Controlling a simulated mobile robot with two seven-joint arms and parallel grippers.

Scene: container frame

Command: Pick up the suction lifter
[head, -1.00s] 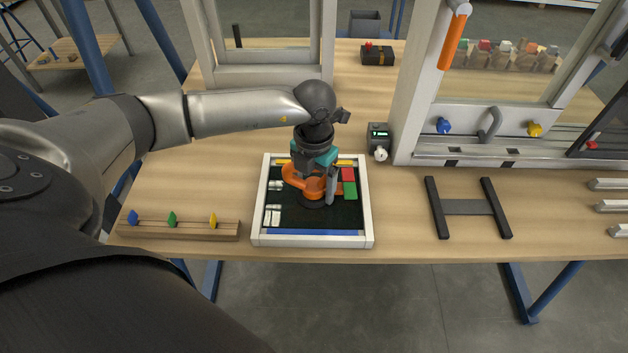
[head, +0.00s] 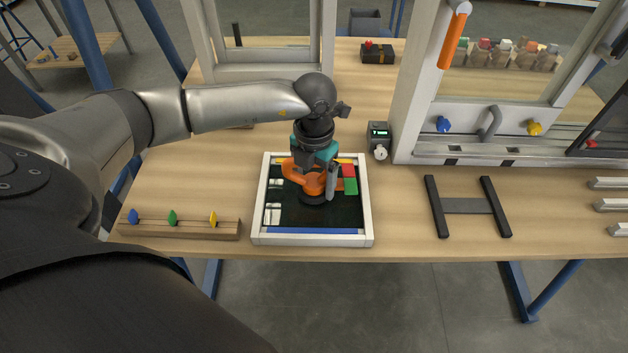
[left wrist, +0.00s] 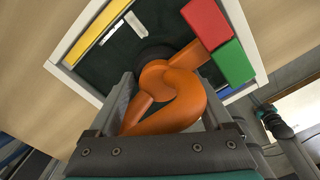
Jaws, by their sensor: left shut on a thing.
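The suction lifter has an orange handle (head: 299,175) and a dark round cup (head: 313,199). It is over the dark panel inside a white-framed tray (head: 312,240). My left gripper (head: 317,177) points down and is shut on the orange handle. In the left wrist view, the orange handle (left wrist: 170,100) sits between the two grey fingers, with the dark cup (left wrist: 157,53) partly hidden behind it. I cannot tell whether the cup touches the panel.
The tray also holds a red block (head: 348,174), a green block (head: 350,187) and white pieces. A wooden strip with coloured pegs (head: 180,230) lies left. A small device with a display (head: 378,138) stands behind right. A dark H-shaped rack (head: 468,207) lies right, with bare table between.

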